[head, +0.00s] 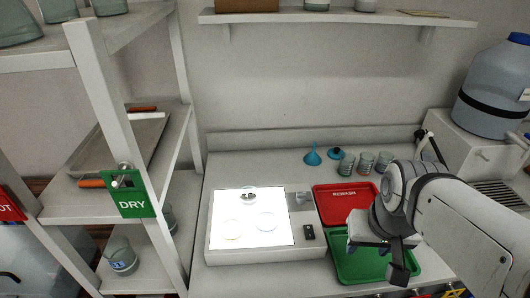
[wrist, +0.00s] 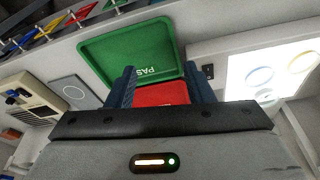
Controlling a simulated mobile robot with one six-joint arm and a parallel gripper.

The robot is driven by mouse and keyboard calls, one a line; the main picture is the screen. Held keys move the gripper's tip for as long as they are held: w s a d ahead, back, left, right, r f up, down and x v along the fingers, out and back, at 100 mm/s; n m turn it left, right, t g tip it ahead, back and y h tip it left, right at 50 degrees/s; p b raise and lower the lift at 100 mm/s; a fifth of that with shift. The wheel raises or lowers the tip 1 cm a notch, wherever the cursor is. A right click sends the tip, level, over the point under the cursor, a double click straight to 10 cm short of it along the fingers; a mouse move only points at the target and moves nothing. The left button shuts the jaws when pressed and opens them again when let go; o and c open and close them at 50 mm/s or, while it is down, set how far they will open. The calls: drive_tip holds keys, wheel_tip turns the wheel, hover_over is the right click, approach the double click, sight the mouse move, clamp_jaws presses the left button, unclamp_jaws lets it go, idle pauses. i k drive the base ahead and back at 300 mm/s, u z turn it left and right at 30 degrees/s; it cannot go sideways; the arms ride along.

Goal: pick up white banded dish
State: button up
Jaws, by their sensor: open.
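Three round, shallow dishes lie on the lit white panel in the head view. A pale grey-white dish with dark marks inside (head: 248,194) is at the back. A dish with a faint yellowish rim (head: 232,228) is front left, and one with a bluish rim (head: 266,221) is front right. The glare washes out the bands, so I cannot tell for certain which is the white banded one. My gripper (head: 379,258) is open and empty above the green tray, right of the panel. In the wrist view its fingers (wrist: 160,88) stand apart with nothing between them.
The light box (head: 262,256) has a dark switch (head: 309,232) at its right. A red tray (head: 330,212) and a green tray (head: 345,271) lie beside it. Several small jars (head: 365,163) and a blue funnel (head: 312,155) stand behind. A shelf rack (head: 90,90) stands left.

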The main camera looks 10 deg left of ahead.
sight(250, 194)
drive_tip(key=u, duration=0.1)
drive_tip(key=k, duration=0.5)
drive_tip(key=z, duration=1.55)
drive_tip(key=k, duration=0.85)
drive_tip(key=u, duration=1.4)
drive_tip(key=i, duration=1)
drive_tip(key=u, duration=0.05)
